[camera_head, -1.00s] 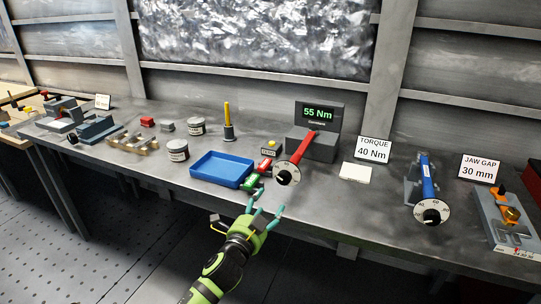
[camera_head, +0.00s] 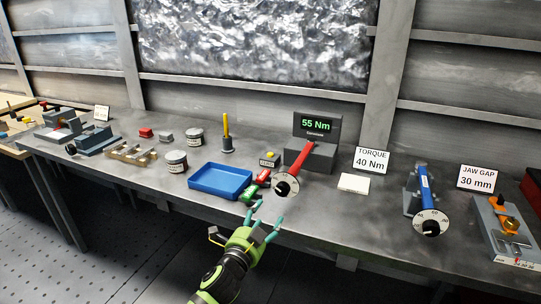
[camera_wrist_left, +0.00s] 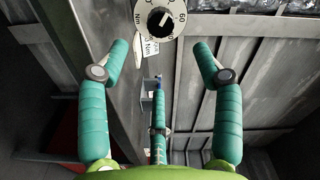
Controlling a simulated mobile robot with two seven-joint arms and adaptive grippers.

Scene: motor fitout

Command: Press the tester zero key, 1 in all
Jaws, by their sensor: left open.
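The torque tester (camera_head: 312,153) stands at the back of the bench, and its screen reads 55 Nm in green. A small grey box with a yellow key (camera_head: 270,156) sits just left of it; its label is too small to read, and it looks like the zero key. A red-handled wrench (camera_head: 301,158) leans against the tester with its dial toward me. My left gripper (camera_head: 268,213) is open and empty, in front of the bench edge and below the key, apart from it. The open fingers also show in the left wrist view (camera_wrist_left: 160,60), with a dial (camera_wrist_left: 160,18) beyond them.
A blue tray (camera_head: 205,191) and a green-and-red item (camera_head: 253,189) lie near the front edge. A blue wrench (camera_head: 425,185), a TORQUE 40 Nm sign (camera_head: 371,159) and a vise-like fixture (camera_head: 503,235) stand to the right. Tins and a yellow-handled tool (camera_head: 227,133) are left.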

